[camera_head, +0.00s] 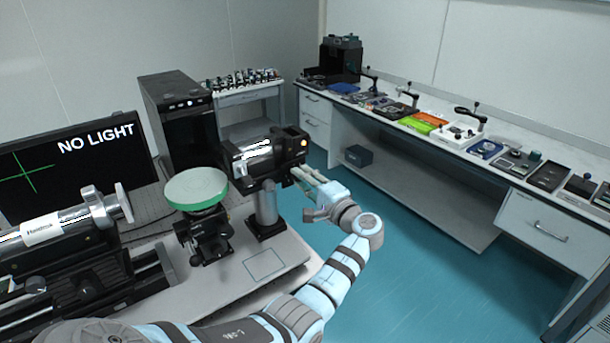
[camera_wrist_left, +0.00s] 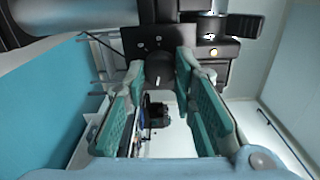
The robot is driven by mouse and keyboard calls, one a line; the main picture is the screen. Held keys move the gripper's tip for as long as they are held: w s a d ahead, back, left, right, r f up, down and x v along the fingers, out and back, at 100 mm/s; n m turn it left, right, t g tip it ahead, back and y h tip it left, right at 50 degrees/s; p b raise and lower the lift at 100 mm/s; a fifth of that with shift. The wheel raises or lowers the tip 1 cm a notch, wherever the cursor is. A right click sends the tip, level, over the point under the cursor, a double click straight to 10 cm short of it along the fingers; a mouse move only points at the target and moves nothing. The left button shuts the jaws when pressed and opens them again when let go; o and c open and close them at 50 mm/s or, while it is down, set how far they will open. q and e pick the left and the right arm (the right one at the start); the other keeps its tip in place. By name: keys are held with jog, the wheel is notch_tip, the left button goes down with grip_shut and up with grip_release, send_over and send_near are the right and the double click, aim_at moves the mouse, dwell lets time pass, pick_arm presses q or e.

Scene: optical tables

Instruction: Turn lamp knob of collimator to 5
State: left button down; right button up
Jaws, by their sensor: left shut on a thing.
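The collimator (camera_head: 262,160) is a black and silver barrel on a post at the right part of the near table. In the wrist view its black housing (camera_wrist_left: 190,42) fills the top. A dark round knob (camera_wrist_left: 160,70) sits below the housing between my fingertips, with a small pale mark; I cannot read any number. My left gripper (camera_head: 300,176) reaches the collimator's right end and is shut on the knob, one finger on each side in the left wrist view (camera_wrist_left: 161,72). In the head view the knob is hidden by the fingers. My right gripper is not in view.
A monitor (camera_head: 72,165) reads "NO LIGHT" beside a green cross. A round green-rimmed stage (camera_head: 196,188) stands left of the collimator. A silver telescope barrel (camera_head: 55,229) lies at far left. A long bench (camera_head: 545,195) with several instruments runs along the right; open floor lies between.

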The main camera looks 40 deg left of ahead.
pick_arm(q)
jog(key=m+p, duration=0.5)
jog(key=m, duration=1.8)
jog(key=shift+s+a+m+p, duration=0.1)
jog(key=shift+s+m+p, duration=0.05)
jog(key=shift+m+p, duration=0.2)
jog(key=shift+m, duration=0.25)
jog(key=c, duration=1.3)
grip_release()
jog(key=shift+f, duration=0.1)
jog(key=v, duration=1.2)
